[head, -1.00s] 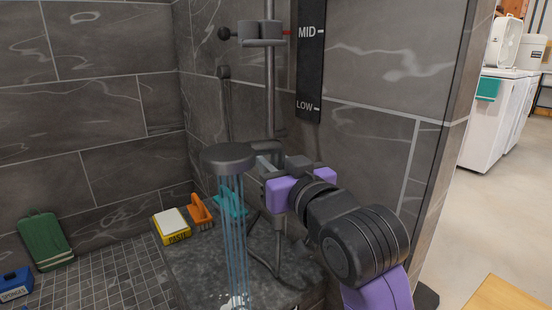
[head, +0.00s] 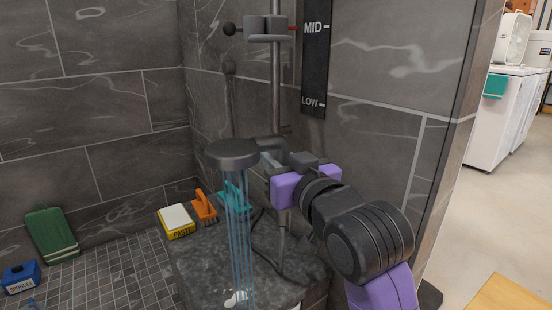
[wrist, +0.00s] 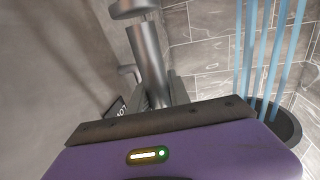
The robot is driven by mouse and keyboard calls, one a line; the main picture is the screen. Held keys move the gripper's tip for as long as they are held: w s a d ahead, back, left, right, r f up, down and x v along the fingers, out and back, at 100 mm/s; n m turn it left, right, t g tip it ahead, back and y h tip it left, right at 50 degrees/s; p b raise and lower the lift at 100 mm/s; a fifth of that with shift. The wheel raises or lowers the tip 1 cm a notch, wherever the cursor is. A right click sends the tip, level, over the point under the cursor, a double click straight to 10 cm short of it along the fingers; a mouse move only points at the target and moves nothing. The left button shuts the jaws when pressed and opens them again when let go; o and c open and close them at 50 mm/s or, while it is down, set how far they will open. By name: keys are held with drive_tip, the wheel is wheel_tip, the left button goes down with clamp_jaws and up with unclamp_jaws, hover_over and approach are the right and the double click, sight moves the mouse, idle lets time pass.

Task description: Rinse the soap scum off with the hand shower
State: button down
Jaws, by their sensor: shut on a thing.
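The hand shower (head: 232,153) has a dark round head facing down, and blue streams of water fall from it. My gripper (head: 275,165), with purple parts, is shut on the hand shower's handle, to the right of the head. The water lands on the dark stone bench (head: 205,270) near a small whitish patch (head: 236,298), which may be soap scum; the streams partly cover it. In the wrist view the dark rim of the shower head (wrist: 278,122) shows at the right, with water streams beside it.
A yellow paste tub (head: 176,222), an orange brush (head: 204,207) and a teal item (head: 236,196) stand along the back of the bench. A slide rail (head: 276,85) with a holder (head: 266,29) rises behind my gripper. A green bottle-like item (head: 52,235) and a blue sponges box (head: 21,277) are at left.

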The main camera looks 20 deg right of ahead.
idle(0.3)
drive_tip(key=shift+w+a+p, duration=0.2)
drive_tip(key=shift+w+a, duration=0.05)
drive_tip(key=shift+w, duration=0.45)
drive_tip(key=shift+w+a+p, duration=0.25)
drive_tip(key=shift+w, duration=0.45)
drive_tip(key=shift+w+a+p, duration=0.2)
drive_tip(key=shift+w+a, duration=0.05)
drive_tip(key=shift+w, duration=0.45)
drive_tip(key=shift+s+a+p, duration=0.25)
drive_tip(key=shift+a+p, duration=0.1)
drive_tip(key=shift+a, duration=0.35)
drive_tip(key=shift+s+a+p, duration=0.25)
drive_tip(key=shift+a+p, duration=0.1)
drive_tip(key=shift+a, duration=0.4)
drive_tip(key=shift+s+a+p, duration=0.25)
drive_tip(key=shift+a+p, duration=0.1)
drive_tip(key=shift+a, duration=0.35)
drive_tip(key=s+d+p, duration=0.2)
drive_tip(key=s+d, duration=0.1)
drive_tip(key=d, duration=0.3)
idle(1.0)
idle(0.4)
drive_tip(key=shift+r, duration=0.15)
idle(0.5)
